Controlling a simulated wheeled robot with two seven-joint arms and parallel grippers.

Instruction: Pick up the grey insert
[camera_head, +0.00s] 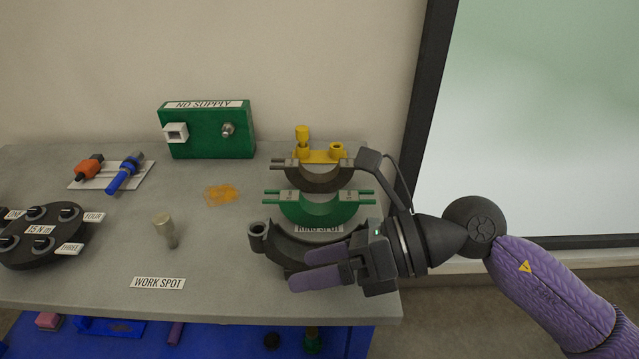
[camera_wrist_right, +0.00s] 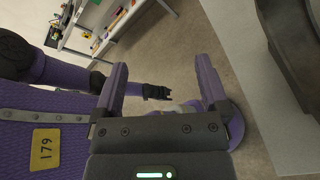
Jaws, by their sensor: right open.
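The grey insert (camera_head: 318,178) is a dark grey half ring with pins at its ends. It sits at the back of a row of half rings, behind the green one, in the head view. My right gripper (camera_head: 298,270) is open and empty, its purple fingers pointing left over the dark ring holder, in front of and below the grey insert. Its open fingers also frame the right wrist view (camera_wrist_right: 162,85), with no insert between them. A small black gripper on a purple arm, seemingly my left (camera_wrist_right: 157,92), shows there; its jaws are too small to read.
The green insert (camera_head: 318,208) and the dark ring holder (camera_head: 268,250) stand near my right gripper. A yellow piece (camera_head: 322,156) is behind the grey insert. A green box (camera_head: 208,135), a small upright peg (camera_head: 165,228) and a round dark socket stand (camera_head: 42,245) are further left.

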